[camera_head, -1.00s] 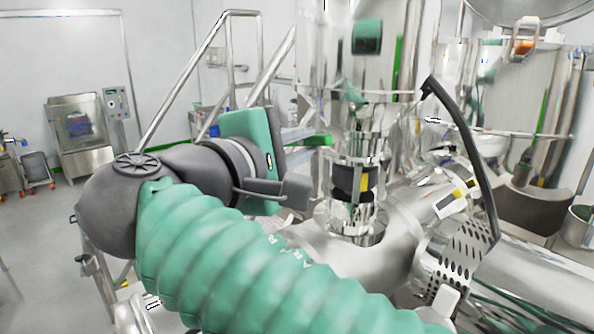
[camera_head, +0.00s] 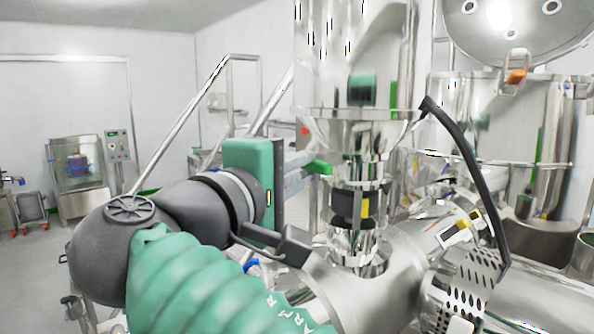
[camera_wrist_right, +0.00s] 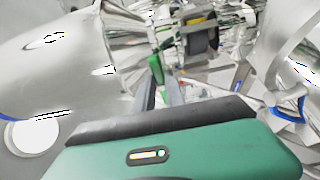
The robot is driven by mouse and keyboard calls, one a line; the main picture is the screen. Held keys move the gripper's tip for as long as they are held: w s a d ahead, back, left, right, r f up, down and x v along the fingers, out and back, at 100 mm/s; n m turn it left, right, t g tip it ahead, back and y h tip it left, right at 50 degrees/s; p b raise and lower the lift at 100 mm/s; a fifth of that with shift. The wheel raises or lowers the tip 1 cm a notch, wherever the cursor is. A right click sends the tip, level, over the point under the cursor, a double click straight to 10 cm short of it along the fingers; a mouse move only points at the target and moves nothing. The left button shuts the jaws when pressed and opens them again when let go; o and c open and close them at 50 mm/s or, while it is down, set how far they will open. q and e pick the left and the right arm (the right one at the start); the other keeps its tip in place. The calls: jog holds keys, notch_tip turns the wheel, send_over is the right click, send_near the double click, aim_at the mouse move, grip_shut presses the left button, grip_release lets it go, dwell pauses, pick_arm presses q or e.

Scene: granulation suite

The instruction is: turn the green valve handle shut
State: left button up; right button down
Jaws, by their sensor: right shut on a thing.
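The green valve handle (camera_head: 319,167) sticks out to the left of the steel valve body, just above a black band with a yellow mark (camera_head: 350,205). My right gripper (camera_head: 308,160) comes in from the left, its grey fingers shut on the handle. In the right wrist view, the green handle (camera_wrist_right: 155,67) shows at the tips of the two fingers (camera_wrist_right: 161,84), which partly cover it. The black-and-yellow band (camera_wrist_right: 203,38) is just beyond it. My left gripper is not in view.
A large steel vessel (camera_head: 335,70) stands above the valve, and a wide steel pipe body (camera_head: 375,290) lies below it. A black curved bar (camera_head: 465,165) arches on the right. Stair rails (camera_head: 185,115) rise behind my arm.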

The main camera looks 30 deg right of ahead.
jog(key=c, duration=1.6)
grip_release()
jog(key=shift+d, duration=0.1)
jog(key=shift+o, duration=1)
jog(key=shift+w+d+f, duration=0.15)
jog(key=shift+d, duration=0.1)
jog(key=v, duration=1.2)
jog(key=shift+a, duration=0.15)
jog(key=shift+w, duration=0.1)
jog(key=shift+f, duration=0.1)
